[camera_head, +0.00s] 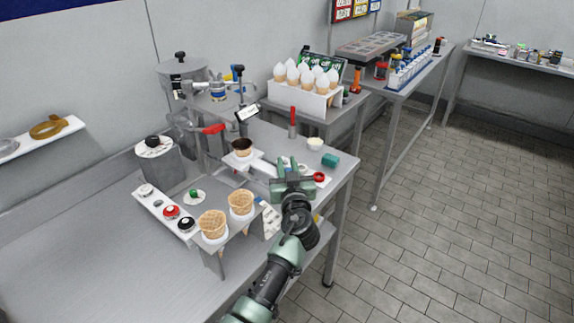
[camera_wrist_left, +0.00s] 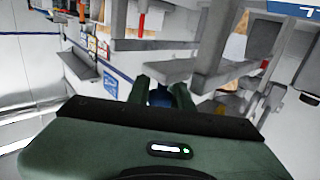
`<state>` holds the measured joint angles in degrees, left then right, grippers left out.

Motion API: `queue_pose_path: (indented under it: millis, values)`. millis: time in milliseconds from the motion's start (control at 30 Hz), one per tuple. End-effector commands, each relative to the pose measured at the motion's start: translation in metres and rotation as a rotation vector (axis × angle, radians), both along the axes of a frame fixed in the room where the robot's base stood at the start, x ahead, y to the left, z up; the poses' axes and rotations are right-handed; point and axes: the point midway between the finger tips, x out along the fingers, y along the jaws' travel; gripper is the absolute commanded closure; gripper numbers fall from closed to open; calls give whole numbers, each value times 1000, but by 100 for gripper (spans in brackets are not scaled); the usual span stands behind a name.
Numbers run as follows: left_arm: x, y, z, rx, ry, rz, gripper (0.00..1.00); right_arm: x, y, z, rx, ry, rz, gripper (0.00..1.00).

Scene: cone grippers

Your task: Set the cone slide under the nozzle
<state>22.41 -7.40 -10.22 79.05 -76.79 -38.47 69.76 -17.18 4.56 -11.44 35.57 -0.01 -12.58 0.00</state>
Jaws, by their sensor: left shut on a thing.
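The cone slide (camera_head: 262,167) is a pale flat bar on the worktop in the head view. A cone with a dark inside (camera_head: 243,149) stands at its far left end. My left gripper (camera_head: 292,182) is at the slide's near right end and appears shut on it, covering that end. In the left wrist view its fingers (camera_wrist_left: 163,92) close around a small dark blue part. The dispenser (camera_head: 184,85) stands behind the cone, with a red-handled lever (camera_head: 213,128) and a post. I cannot make out the nozzle's tip or whether the cone is directly below it. My right gripper is not in view.
A rack of white-topped cones (camera_head: 302,98) is behind.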

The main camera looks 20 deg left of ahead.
Motion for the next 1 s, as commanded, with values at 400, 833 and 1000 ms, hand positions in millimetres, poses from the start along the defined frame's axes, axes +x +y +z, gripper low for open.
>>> queue_pose_path:
  millis: [400, 833, 1000]
  values:
    - [12, 34, -3, 0, -1, 1, 100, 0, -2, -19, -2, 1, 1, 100]
    - [14, 38, 0, 0, 0, -2, 58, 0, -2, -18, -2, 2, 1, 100]
    - [14, 38, 0, 0, 0, -1, 58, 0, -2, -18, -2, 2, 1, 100]
